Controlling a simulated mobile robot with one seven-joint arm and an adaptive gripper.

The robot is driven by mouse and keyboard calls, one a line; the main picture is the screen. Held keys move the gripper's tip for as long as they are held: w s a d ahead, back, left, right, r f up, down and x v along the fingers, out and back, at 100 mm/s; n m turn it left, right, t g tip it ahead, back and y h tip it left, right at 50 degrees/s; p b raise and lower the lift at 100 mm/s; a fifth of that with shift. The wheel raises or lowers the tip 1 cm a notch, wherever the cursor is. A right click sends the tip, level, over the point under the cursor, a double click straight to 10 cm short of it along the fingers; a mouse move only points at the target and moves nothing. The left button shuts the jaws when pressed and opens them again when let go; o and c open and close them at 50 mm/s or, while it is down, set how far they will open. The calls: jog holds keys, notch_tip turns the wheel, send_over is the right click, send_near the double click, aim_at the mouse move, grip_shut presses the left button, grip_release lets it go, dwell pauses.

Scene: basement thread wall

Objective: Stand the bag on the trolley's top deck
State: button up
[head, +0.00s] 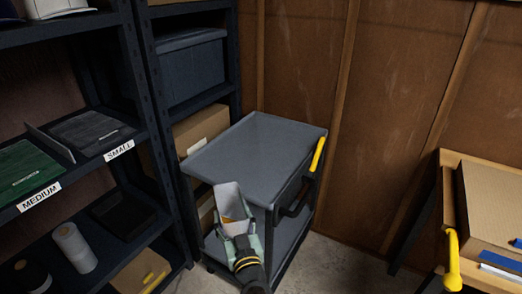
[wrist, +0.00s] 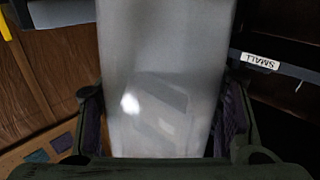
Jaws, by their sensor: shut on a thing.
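The bag (head: 227,197) is pale grey-white with an orange patch low on it in the head view. My gripper (head: 238,228) is shut on the bag and holds it slightly tilted, with its upper part overlapping the near edge of the trolley's top deck (head: 260,150). I cannot tell its height above the deck. The deck is grey, flat and bare. In the wrist view the bag (wrist: 160,60) fills the middle between my two fingers (wrist: 160,110), one at each side. My gripper hides its lower part in the head view.
Dark shelving (head: 140,90) with SMALL (head: 119,150) and MEDIUM (head: 40,196) labels stands close at left. A cardboard box (head: 200,130) is behind the trolley. A wooden unit (head: 452,200) stands at right.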

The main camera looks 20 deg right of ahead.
jog(key=s+d+r+h, duration=0.1)
jog(key=s+d+r, duration=0.7)
jog(key=d+r, duration=0.2)
jog(key=shift+s+d+r, duration=0.15)
jog(key=shift+r, duration=0.55)
